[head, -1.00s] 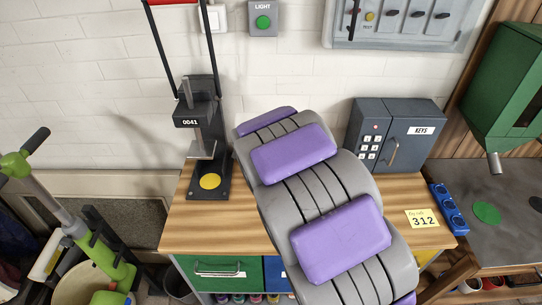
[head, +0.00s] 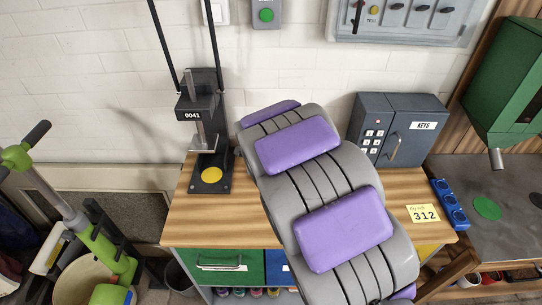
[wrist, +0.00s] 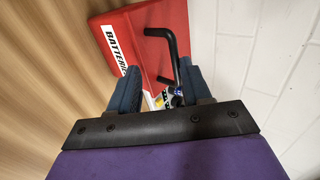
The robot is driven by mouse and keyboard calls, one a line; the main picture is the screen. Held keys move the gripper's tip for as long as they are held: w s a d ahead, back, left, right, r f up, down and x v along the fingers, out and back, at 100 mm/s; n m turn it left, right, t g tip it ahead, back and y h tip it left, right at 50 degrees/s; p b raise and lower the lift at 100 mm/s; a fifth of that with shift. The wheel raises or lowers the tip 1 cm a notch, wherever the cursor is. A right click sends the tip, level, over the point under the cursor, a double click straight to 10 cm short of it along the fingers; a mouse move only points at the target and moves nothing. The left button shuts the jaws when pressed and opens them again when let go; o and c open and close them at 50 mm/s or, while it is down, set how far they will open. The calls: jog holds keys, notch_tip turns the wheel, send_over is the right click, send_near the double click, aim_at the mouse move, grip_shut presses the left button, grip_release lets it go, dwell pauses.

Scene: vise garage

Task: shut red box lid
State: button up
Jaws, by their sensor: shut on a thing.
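In the wrist view, the red box (wrist: 152,62) shows a white label reading "BATTERIE...", partly cut off. A bent black handle (wrist: 177,58) stands out from its red lid. The lid looks open, with small blue and white items (wrist: 172,98) showing just below it. My gripper (wrist: 157,85) has its two dark blue fingers either side of the handle's lower part. It is shut on the handle, though the exact contact is hard to see. In the head view my grey and purple arm hides the box and my gripper.
A wooden workbench (head: 240,228) bears a press marked 0041 (head: 202,115) on the left and a dark key safe (head: 398,130) on the right. A white wall (head: 100,80) stands close behind. A green machine (head: 508,80) is at far right.

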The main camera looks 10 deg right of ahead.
jog(key=shift+s+f, duration=0.1)
jog(key=shift+f, duration=0.05)
jog(key=p+v, duration=0.3)
jog(key=v, duration=1.4)
jog(key=shift+a+r, duration=0.15)
jog(key=shift+r, duration=0.05)
jog(key=s+d+n+g+y, duration=0.1)
jog(key=s+d+n+g, duration=0.3)
jog(key=s+n+g, duration=0.7)
jog(key=s+n, duration=0.9)
jog(key=s, duration=1.1)
jog(key=shift+s+r+y, duration=0.25)
jog(key=shift+r+y, duration=0.15)
jog(key=shift+a, duration=0.1)
